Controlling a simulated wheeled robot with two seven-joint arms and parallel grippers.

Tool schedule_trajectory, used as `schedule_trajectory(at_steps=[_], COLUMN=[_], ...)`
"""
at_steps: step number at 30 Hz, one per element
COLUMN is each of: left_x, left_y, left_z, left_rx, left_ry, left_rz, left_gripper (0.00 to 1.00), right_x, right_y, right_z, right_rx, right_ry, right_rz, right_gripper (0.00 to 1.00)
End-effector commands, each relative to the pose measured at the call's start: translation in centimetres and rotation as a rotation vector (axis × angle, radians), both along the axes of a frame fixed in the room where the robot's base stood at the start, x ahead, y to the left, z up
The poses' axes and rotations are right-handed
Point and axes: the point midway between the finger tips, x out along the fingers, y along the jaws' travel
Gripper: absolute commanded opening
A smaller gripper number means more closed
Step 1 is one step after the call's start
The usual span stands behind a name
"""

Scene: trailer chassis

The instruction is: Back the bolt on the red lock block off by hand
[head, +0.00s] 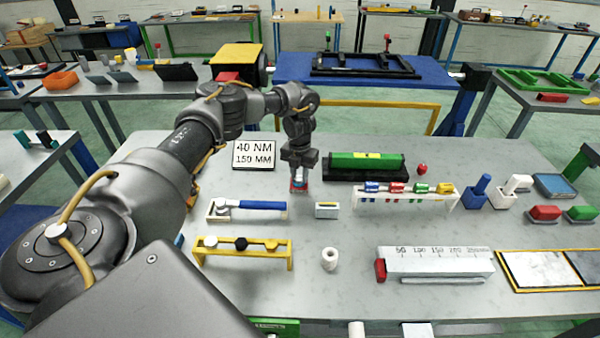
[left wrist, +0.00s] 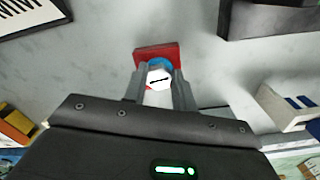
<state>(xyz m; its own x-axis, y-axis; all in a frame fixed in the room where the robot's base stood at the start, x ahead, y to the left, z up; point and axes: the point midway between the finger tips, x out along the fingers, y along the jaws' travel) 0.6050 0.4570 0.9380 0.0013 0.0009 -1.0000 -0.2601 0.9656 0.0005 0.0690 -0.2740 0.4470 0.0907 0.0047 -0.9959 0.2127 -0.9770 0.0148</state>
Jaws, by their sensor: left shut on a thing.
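The red lock block (left wrist: 145,54) sits on the grey bench, and its red edge also shows below my gripper in the head view (head: 298,188). A bolt with a white hexagonal head (left wrist: 159,80), marked with a dark line, stands at the block with a blue ring (left wrist: 160,62) around it. My left gripper (left wrist: 160,75) points down over the block, its two fingers shut on the bolt head from both sides. In the head view the left gripper (head: 299,177) hides most of the bolt and block. My right gripper is not in view.
A sign reading 40 NM, 150 MM (head: 254,155) stands left of the gripper. A green bar on a black base (head: 366,162) lies close to its right. A blue-handled tool in a tray (head: 250,206) and a yellow rack (head: 243,254) lie nearer.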

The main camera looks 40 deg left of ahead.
Motion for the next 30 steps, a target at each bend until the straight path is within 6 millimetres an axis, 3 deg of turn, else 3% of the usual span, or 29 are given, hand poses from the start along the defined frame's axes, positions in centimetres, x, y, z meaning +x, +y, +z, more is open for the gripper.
schedule_trajectory(at_steps=[30], left_x=[-0.7], left_y=[0.2], left_z=[-0.2], left_rx=[0.002], left_ry=[0.010], left_rz=[0.961], left_gripper=[0.05], right_x=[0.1], right_y=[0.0], right_z=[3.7], right_rx=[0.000], right_ry=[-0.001], right_rz=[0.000], right_gripper=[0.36])
